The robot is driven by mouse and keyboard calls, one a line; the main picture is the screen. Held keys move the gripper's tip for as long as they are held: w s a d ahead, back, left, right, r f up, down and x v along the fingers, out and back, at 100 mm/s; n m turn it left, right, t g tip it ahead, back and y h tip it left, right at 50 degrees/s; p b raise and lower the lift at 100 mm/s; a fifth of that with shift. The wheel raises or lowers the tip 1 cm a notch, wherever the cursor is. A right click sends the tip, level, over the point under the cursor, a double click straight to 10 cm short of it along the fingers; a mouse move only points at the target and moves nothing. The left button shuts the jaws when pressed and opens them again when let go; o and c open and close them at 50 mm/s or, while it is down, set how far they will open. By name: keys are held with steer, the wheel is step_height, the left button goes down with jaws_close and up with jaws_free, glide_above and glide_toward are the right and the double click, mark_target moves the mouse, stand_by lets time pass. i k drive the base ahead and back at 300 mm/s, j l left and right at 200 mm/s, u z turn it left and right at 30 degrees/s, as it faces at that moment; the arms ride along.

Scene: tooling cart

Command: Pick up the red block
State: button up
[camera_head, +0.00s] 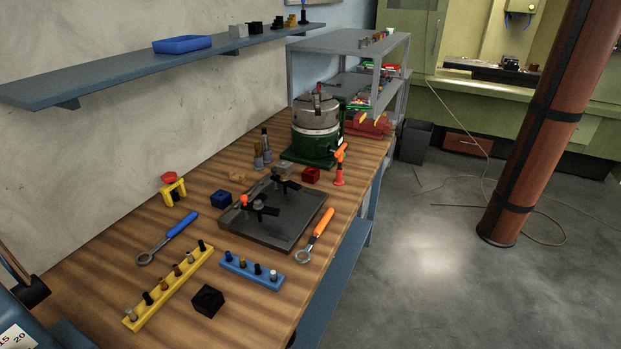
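The red block (311,175) is a small dark red cube on the wooden workbench (200,259). It sits near the bench's right edge, just in front of the green machine base and behind the dark metal plate. Its top and front show, and nothing is on it. My gripper is not in view, so its state and its distance from the block do not show.
Close around the red block are the green-based rotary machine (318,128), an orange-red upright tool (339,176) and the dark plate (280,222). A blue block (221,198) and a black block (208,301) also stand on the bench. Open floor (440,275) lies to the right.

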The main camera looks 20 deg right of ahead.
mark_target(308, 177)
steer(key=z, duration=1)
steer(key=i+z, duration=0.45)
steer(key=i, duration=0.8)
steer(key=i+z, duration=0.1)
steer(key=i, duration=0.8)
steer(key=i+z, duration=0.15)
steer(key=i, duration=0.7)
steer(key=i+l+z, duration=0.15)
steer(key=i+z, duration=0.2)
steer(key=i, duration=0.15)
steer(key=i+z, duration=0.35)
steer(key=i, duration=0.15)
steer(key=i+j+z, duration=0.1)
steer(key=i+z, duration=0.3)
steer(key=i, duration=0.15)
steer(key=i+u, duration=0.1)
steer(key=u, duration=1.7)
